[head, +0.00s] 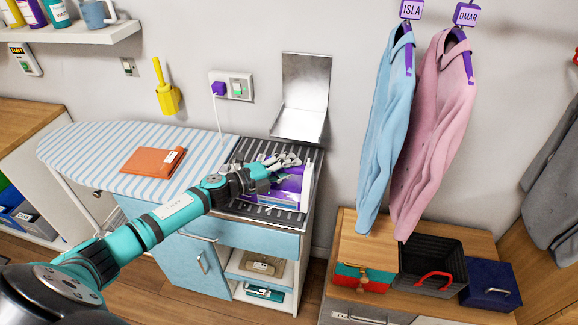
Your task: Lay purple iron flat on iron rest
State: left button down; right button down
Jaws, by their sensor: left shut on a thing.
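A purple iron (290,187) with a pale side is at the right end of the dark slatted iron rest (262,212). My left gripper (283,171) reaches over it from the left and is shut on it. The gripper hides part of the iron. The iron looks tilted, with its pale face towards the right front; I cannot tell whether it touches the slats. The iron rest is set in the top of a light blue cabinet, beside the ironing board. My right gripper does not show.
A striped ironing board (90,155) with an orange folder (153,161) lies left of the rest. A metal panel (303,97) stands on the wall behind. Blue and pink shirts (432,120) hang to the right, above a wooden top with a black basket (432,258).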

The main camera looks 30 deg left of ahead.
pick_arm(q)
jog(key=c, duration=1)
grip_release()
jog(key=shift+s+f, duration=0.15)
jog(key=shift+f, duration=0.15)
jog(key=v, duration=0.8)
jog(key=shift+r, duration=0.2)
jog(key=shift+d, duration=0.1)
